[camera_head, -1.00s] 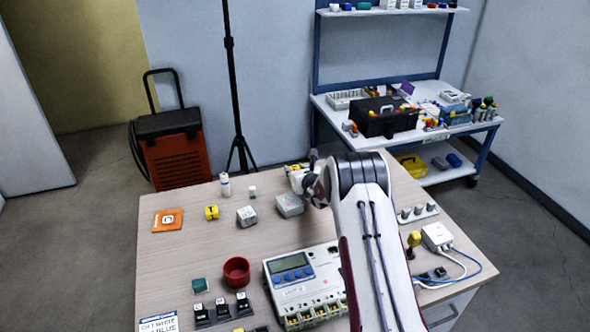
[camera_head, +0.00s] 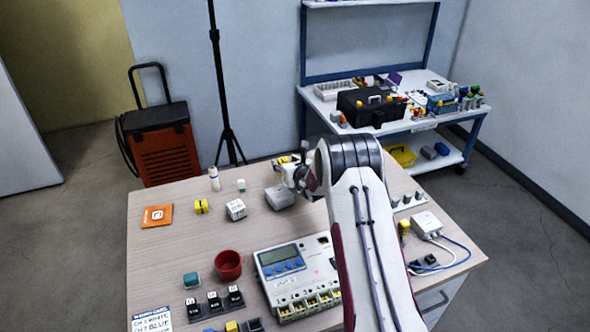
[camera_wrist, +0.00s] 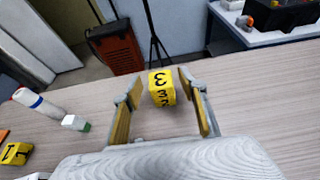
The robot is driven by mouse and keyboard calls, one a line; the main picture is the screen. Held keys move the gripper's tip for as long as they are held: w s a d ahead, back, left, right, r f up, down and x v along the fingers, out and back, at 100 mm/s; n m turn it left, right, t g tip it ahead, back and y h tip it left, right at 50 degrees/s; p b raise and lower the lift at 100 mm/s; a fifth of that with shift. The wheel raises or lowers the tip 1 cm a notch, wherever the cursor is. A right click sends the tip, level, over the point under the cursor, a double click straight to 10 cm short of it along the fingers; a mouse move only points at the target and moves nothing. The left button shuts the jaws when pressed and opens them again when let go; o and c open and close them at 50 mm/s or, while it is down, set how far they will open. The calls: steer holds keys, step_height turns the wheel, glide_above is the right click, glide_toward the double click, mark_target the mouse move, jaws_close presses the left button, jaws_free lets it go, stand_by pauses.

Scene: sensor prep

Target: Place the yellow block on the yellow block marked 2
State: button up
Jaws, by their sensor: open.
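A yellow block marked 3 (camera_wrist: 161,88) stands on the table between the two fingers of my gripper (camera_wrist: 162,92) in the wrist view. The fingers are open, with gaps visible beside the block. In the head view my gripper (camera_head: 287,170) is near the table's far edge, with yellow showing beside it. A second yellow block (camera_head: 201,206) stands apart to the left on the table. In the wrist view it shows at the lower left (camera_wrist: 15,153) with a dark mark that looks like a 1. I cannot make out a 2 on any block.
A grey box (camera_head: 279,197) lies just in front of my gripper. A white cube (camera_head: 236,209), a white bottle (camera_head: 214,179) and a small green-and-white piece (camera_head: 241,185) stand left of it. A red cup (camera_head: 228,265) and a meter (camera_head: 296,275) are nearer. Bare table lies between.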

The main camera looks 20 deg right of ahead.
steer(key=v, duration=1)
stand_by(0.3)
steer(key=shift+w, duration=0.1)
stand_by(0.4)
